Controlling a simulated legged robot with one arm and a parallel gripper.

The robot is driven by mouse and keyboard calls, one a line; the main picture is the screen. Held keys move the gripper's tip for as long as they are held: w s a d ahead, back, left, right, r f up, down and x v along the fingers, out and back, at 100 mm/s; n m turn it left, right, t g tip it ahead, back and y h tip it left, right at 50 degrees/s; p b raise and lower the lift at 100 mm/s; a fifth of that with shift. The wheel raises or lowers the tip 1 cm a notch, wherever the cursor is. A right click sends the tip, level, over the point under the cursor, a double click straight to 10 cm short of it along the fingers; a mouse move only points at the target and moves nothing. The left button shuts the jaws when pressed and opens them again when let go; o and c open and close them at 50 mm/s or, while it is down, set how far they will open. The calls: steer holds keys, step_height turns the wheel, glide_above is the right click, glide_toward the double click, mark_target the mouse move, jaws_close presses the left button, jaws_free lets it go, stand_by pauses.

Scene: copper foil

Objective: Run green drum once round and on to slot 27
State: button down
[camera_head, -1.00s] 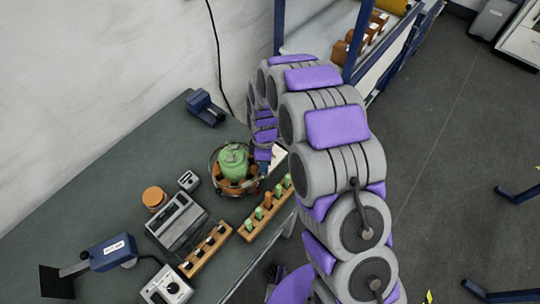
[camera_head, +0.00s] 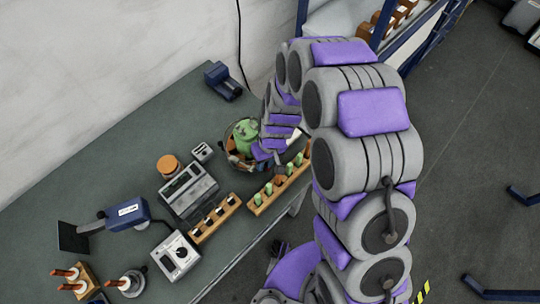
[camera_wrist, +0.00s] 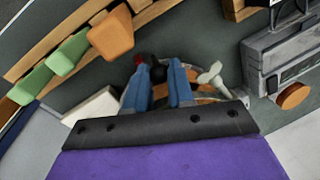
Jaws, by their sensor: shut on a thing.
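The green drum (camera_head: 245,130) sits upright in a round brown holder (camera_head: 232,156) with a thin rim, near the back of the bench. My gripper reaches in from the right beside the drum; my own arm hides its fingers in the head view. In the wrist view my gripper (camera_wrist: 157,75) shows two blue fingers close together on a small dark knob (camera_wrist: 156,66). A red bit shows beside the left finger. A pale winged piece (camera_wrist: 211,76) stands right of the fingers. I cannot make out any slot number.
A wooden rack of green and orange pegs (camera_head: 282,187) lies close in front of the holder. A grey device (camera_head: 188,190), an orange jar (camera_head: 168,165) and a blue tool (camera_head: 222,80) stand on the bench. The bench's back left is clear.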

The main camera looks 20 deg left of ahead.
steer(key=shift+s+a+r+m, duration=0.1)
steer(key=shift+s+a+m, duration=0.5)
steer(key=shift+m, duration=0.4)
steer(key=shift+s+a+m+t+p, duration=0.15)
steer(key=shift+a+m+t+p, duration=0.15)
steer(key=shift+a+m+p, duration=0.15)
steer(key=c, duration=1.3)
jaws_free()
steer(key=shift+o, duration=0.2)
step_height(320, 180, up, 17)
steer(key=w+d, duration=0.1)
steer(key=d, duration=0.1)
steer(key=shift+w+d+p, duration=0.3)
steer(key=shift+w+d, duration=0.05)
